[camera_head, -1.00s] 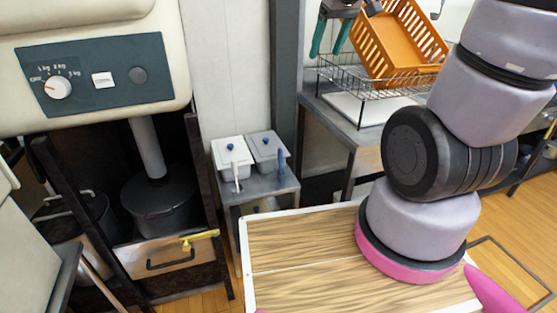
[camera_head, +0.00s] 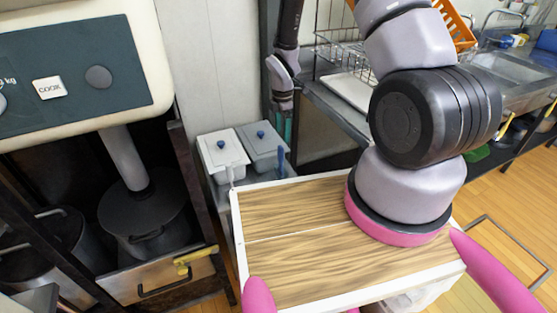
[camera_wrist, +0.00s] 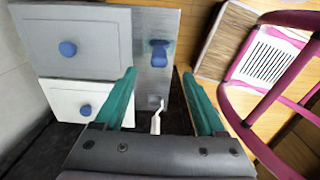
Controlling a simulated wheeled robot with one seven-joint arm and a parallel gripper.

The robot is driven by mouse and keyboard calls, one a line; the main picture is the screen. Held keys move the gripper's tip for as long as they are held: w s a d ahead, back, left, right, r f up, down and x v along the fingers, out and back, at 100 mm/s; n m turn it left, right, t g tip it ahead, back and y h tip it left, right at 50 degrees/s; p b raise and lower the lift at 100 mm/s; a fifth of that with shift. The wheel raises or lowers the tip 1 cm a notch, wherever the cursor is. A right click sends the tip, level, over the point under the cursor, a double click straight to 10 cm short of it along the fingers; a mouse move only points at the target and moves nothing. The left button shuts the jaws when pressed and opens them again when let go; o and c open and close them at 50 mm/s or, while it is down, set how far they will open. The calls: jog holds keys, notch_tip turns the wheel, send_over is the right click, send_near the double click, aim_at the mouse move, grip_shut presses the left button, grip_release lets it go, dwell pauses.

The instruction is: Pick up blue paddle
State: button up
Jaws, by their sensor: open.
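The blue paddle (camera_head: 282,164) stands upright at the right side of the grey lidded container in the head view. In the wrist view the blue paddle (camera_wrist: 159,52) shows just beyond my fingertips, roughly centred between them. My gripper (camera_head: 285,128) has two teal fingers pointing down, above and near the paddle. In the wrist view my gripper (camera_wrist: 158,76) is open with nothing held between its fingers. A white paddle (camera_wrist: 156,116) shows between the fingers, nearer the gripper's base.
A white container (camera_head: 221,158) and a grey container (camera_head: 262,152), both with blue-knobbed lids, stand on a small metal stand. A pot cabinet (camera_head: 150,275) is at left. A counter with a wire dish rack (camera_head: 340,50) is at right.

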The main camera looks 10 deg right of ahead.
aim_at(281, 154)
jog(key=f, duration=1.1)
jog(key=shift+a, duration=0.25)
grip_shut()
